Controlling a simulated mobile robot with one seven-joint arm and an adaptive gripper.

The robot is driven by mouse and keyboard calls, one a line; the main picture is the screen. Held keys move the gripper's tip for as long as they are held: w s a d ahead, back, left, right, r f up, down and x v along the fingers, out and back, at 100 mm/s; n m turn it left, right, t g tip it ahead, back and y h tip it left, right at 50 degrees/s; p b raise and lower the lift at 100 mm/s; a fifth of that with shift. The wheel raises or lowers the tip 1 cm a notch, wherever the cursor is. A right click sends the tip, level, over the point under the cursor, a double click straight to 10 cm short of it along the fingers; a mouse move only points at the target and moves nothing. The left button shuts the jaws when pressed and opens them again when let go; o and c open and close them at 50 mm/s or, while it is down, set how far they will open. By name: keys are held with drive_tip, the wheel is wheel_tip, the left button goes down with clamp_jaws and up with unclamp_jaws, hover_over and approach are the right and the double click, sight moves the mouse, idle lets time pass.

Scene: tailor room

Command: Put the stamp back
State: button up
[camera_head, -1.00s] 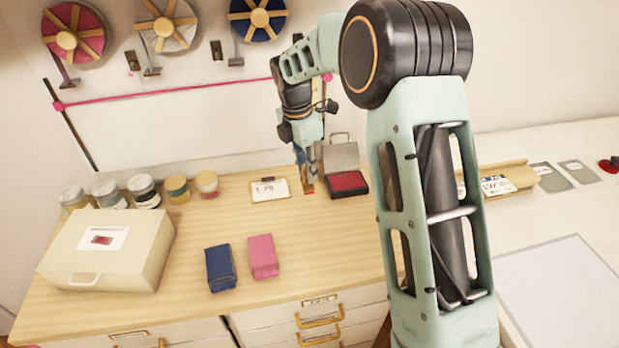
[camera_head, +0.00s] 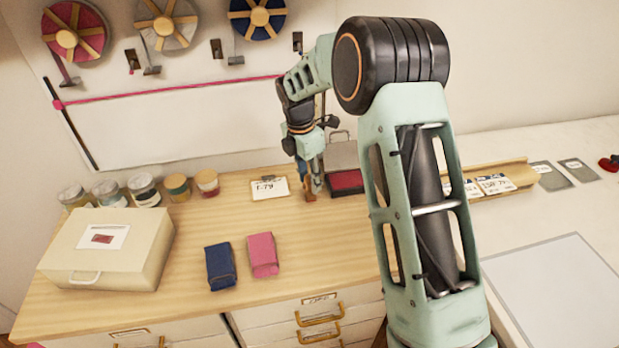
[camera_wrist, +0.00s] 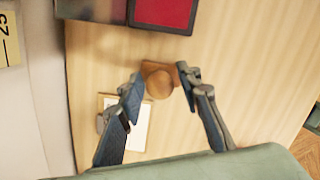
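The stamp (camera_wrist: 158,81) is brown wood with a round knob on a flat rectangular base. In the wrist view it stands on the wooden tabletop between my gripper's two fingers. My gripper (camera_wrist: 160,84) is open around the stamp, with a visible gap between the left finger and the knob. The right finger is very close to the base; I cannot tell if it touches. In the head view my gripper (camera_head: 311,184) points down at the table, and little of the stamp shows below it. The red ink pad (camera_head: 346,181), with its grey lid raised, is just right of it.
A small white card with a clip (camera_head: 270,189) lies left of my gripper. A blue block (camera_head: 220,266) and a pink block (camera_head: 263,255) lie nearer the front. A cream box (camera_head: 110,252) and several jars (camera_head: 143,189) are at the left. The front middle of the wooden tabletop (camera_head: 320,240) is clear.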

sight(305, 192)
drive_tip(key=r, duration=0.4)
drive_tip(key=a+r, duration=0.1)
drive_tip(key=r, duration=0.3)
drive_tip(key=s+r, duration=0.1)
drive_tip(key=r, duration=0.3)
drive_tip(key=shift+a+r, duration=0.15)
drive_tip(key=shift+w, duration=0.1)
